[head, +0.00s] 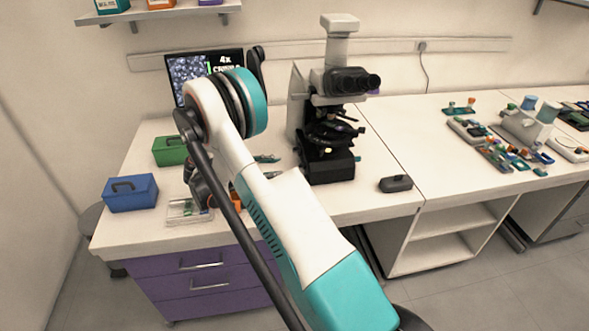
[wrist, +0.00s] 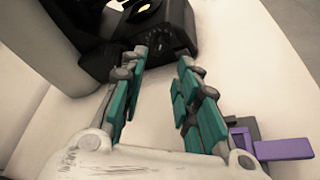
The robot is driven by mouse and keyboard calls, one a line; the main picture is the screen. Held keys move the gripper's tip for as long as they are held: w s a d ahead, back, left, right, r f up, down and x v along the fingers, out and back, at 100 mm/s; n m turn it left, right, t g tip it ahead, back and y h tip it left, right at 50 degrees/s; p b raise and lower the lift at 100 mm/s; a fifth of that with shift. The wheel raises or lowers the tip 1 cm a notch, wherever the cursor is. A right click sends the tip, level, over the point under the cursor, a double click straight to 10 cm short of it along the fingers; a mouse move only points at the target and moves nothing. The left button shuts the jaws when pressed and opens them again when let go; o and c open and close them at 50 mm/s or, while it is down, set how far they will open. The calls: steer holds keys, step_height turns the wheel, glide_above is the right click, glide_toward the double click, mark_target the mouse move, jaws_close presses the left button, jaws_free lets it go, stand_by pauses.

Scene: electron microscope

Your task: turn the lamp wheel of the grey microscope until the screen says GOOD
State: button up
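The grey microscope (head: 338,85) stands on the bench right of my arm, with a black stage and black base. Its base (wrist: 110,45) fills the top of the wrist view. A small round dark detail on the base's face (wrist: 157,42) may be the lamp wheel; it is too dark to be sure. My gripper (wrist: 163,60) is open and empty, its teal fingers apart and their tips close to that face. I cannot tell whether they touch it. The screen (head: 188,70) is partly hidden by my arm; it reads "4x" above a cut-off word.
A blue box (head: 130,193), a green box (head: 170,151) and a clear tray (head: 188,212) sit on the bench left of my arm. A dark mouse-like device (head: 396,184) lies right of the microscope. A purple piece (wrist: 284,150) shows beside the gripper in the wrist view.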

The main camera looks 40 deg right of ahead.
mark_target(302, 166)
steer(key=b+x, duration=0.2)
steer(key=x, duration=0.7)
jaws_close()
